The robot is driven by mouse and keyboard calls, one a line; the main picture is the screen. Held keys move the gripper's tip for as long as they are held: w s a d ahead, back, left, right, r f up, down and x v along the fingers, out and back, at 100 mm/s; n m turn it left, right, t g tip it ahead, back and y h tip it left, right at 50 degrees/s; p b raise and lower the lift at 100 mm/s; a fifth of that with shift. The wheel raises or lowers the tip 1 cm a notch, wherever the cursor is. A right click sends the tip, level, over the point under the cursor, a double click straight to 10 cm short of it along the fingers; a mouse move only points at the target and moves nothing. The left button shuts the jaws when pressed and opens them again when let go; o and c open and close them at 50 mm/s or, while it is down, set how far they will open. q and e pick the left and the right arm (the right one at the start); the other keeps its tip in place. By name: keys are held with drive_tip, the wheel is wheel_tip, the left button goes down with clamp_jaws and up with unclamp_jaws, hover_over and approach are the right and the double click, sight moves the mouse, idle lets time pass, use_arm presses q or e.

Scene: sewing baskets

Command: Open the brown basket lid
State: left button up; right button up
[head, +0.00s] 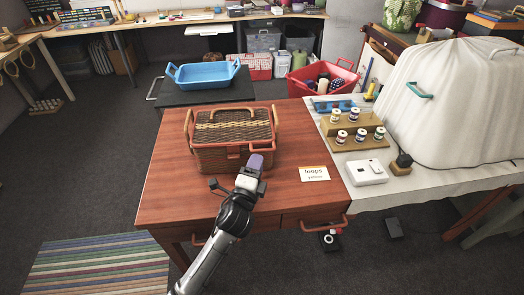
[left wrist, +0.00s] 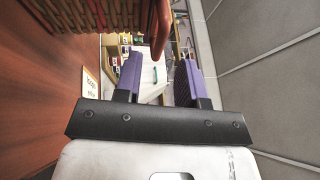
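The brown wicker basket (head: 222,158) stands on the reddish wooden table, its lid (head: 232,128) lying closed on top with a pale woven band. Upright wooden handles rise at its left and right sides. My left gripper (head: 256,163) is at the basket's front right corner. In the left wrist view its two purple fingers (left wrist: 159,66) are spread apart with a gap between them. A reddish-brown curved piece of the basket (left wrist: 160,28) shows beyond that gap; I cannot tell whether the fingers touch it. My right gripper is in neither view.
A card reading "loops" (head: 314,174) lies right of the basket on the table (head: 172,198). A wooden stand with thread spools (head: 352,132) and a covered machine (head: 455,100) are on the right table. A blue tray (head: 203,76) stands behind. The table's left front is clear.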

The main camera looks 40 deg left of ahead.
sight(262, 151)
use_arm(q)
drive_tip(key=shift+x, duration=2.75)
clamp_jaws()
